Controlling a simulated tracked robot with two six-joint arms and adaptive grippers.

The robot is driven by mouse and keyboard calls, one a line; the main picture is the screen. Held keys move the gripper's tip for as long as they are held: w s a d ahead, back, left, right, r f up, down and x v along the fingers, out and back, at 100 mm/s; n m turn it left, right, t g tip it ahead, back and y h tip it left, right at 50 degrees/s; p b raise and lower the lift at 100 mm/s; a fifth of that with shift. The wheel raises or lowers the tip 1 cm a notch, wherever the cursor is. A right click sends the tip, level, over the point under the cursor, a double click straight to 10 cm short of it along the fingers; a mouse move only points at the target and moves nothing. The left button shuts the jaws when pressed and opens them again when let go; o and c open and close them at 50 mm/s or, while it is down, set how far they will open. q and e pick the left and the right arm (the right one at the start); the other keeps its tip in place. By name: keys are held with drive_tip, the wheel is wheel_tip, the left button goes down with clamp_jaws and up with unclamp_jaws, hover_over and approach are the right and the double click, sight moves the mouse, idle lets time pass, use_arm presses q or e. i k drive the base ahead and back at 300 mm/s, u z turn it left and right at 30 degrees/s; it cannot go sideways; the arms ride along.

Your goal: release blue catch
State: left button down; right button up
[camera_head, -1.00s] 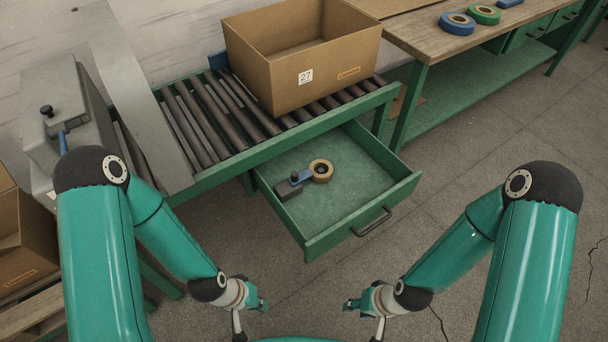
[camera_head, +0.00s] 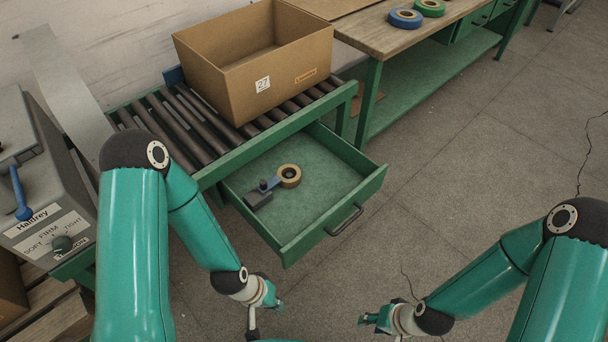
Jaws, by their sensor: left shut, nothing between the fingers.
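A blue lever (camera_head: 20,195), which looks like the blue catch, is on the grey machine (camera_head: 45,165) at the left edge. It sits above the labels on the machine's front panel; its upper end lies near the machine's top. My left gripper (camera_head: 273,298) is low in the middle, shut and empty, well to the right of the lever and apart from it. My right gripper (camera_head: 366,319) is further right, over the floor and touching nothing. Its fingers are too small to judge.
A dark knob (camera_head: 62,243) sits on the labelled panel. A carton (camera_head: 255,70) stands on the roller conveyor (camera_head: 165,120). Below, an open green drawer (camera_head: 330,185) holds a tape dispenser (camera_head: 262,193). A bench (camera_head: 385,38) stands behind. Floor at right is clear.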

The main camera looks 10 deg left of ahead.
sight(265, 185)
drive_tip(key=z, duration=0.65)
drive_tip(key=k, duration=0.95)
drive_tip(key=u, duration=0.35)
drive_tip(key=i, duration=2)
